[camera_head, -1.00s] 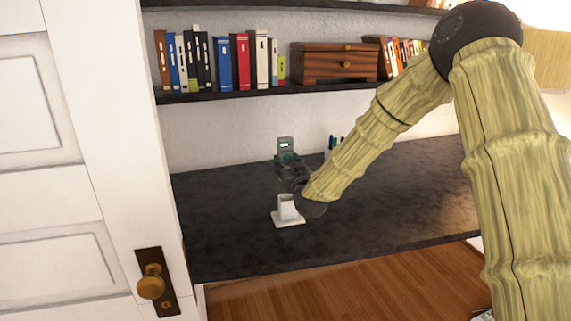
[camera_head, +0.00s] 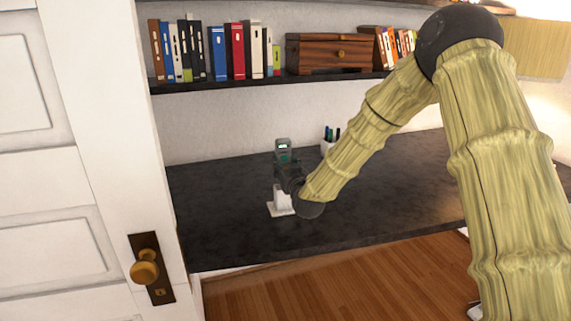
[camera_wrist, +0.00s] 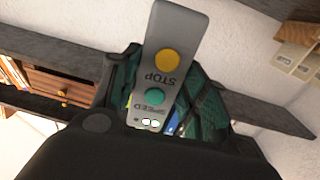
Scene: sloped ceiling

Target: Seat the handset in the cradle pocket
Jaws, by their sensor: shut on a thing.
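The handset (camera_head: 283,146) is a grey, upright slab with a small lit display near its top in the head view. The white cradle (camera_head: 281,205) stands on the dark desk, directly below my gripper in the head view.
The dark desk (camera_head: 375,190) is largely clear to the right. A white pen cup (camera_head: 327,146) stands behind my gripper. A shelf (camera_head: 215,87) with books and a wooden box (camera_head: 327,54) hangs above. A white door (camera_head: 75,170) is at the left.

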